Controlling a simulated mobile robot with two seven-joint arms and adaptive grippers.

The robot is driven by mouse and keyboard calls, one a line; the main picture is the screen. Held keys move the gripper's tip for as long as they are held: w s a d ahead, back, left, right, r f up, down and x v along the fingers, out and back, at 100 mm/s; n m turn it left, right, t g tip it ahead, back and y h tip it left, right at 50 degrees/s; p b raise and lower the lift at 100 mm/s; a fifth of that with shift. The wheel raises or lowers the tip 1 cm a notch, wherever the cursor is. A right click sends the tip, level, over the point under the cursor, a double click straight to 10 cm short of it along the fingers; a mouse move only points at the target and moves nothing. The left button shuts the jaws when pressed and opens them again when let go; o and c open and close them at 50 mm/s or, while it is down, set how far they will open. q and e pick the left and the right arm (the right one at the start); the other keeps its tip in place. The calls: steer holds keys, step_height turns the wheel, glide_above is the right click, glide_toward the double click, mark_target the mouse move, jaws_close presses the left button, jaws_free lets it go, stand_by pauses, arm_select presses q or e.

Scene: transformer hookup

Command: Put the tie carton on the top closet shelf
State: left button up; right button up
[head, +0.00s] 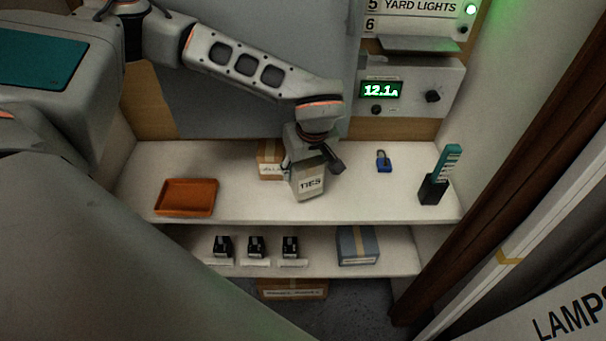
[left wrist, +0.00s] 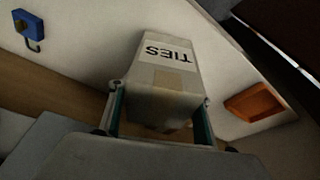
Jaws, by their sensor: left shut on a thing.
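The tie carton (head: 309,183) is a small grey-white box labelled TIES. My left gripper (head: 312,160) is shut on it, and the carton hangs tilted over the top closet shelf (head: 245,200), near the shelf's middle. I cannot tell whether it touches the shelf. In the left wrist view the carton (left wrist: 165,75) sits between the two fingers of my left gripper (left wrist: 160,115), its label upside down. My right gripper does not show in either view.
An orange tray (head: 186,197) lies left on the top shelf. A brown carton (head: 269,160) stands behind the tie carton. A blue padlock (head: 384,161) and a dark holder with a teal strip (head: 433,188) are to the right. The lower shelf (head: 320,262) holds several items.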

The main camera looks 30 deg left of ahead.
arm_select(q)
steer(key=shift+w+a, duration=0.25)
steer(key=shift+w, duration=0.1)
steer(key=b+x, duration=0.3)
steer(key=shift+s+d+f, duration=0.15)
steer(key=shift+d+f, duration=0.05)
steer(key=shift+d, duration=0.05)
steer(key=shift+f+b, duration=0.3)
steer(key=shift+b, duration=0.1)
steer(key=shift+r, duration=0.2)
steer(key=shift+f, duration=0.1)
steer(key=o, duration=1)
steer(key=shift+o, duration=0.8)
